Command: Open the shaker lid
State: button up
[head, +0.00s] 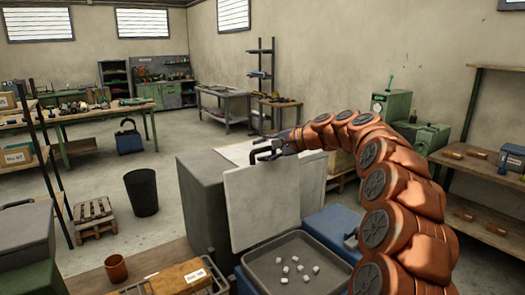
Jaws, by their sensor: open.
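The shaker appears to be the large grey cabinet (203,205) in the middle of the head view. A pale flat panel (262,208), which looks like its lid, stands near upright at the cabinet's right front. I cannot see its hinge. My gripper (264,152) is open and empty at the upper edge of this panel. Its dark fingers point left and overlap the pale surface (237,152) behind. I cannot tell whether they touch the panel.
A grey tray (262,279) with several small white pieces lies in front of the panel. Blue boxes (332,228) stand beside it. A brown cup (116,268) and a labelled wooden block (180,278) are at front left. A black bin (141,192) stands on open floor.

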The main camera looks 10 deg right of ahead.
jog(key=v, duration=1.2)
jog(key=s+a+f+n+g+h, duration=0.1)
jog(key=s+a+f+n+g, duration=0.3)
jog(key=s+a, duration=0.5)
jog(key=s+a+f+n+g+h, duration=0.1)
jog(key=s+a+f+n+g, duration=0.1)
jog(key=s+a+f, duration=0.7)
jog(key=s+d+f+n+g+h, duration=0.1)
jog(key=s+d+f+h, duration=0.1)
jog(key=s, duration=0.8)
jog(key=s+d+f+n+g+h, duration=0.2)
jog(key=s+d+f+h, duration=0.1)
jog(key=s+f, duration=0.4)
jog(key=s+d+f+n+g+h, duration=0.1)
jog(key=s+d+f, duration=0.3)
jog(key=s, duration=1)
jog(key=shift+d+f+n+g+h, duration=0.2)
jog(key=shift+d+n+g+h, duration=0.15)
jog(key=shift+h, duration=0.45)
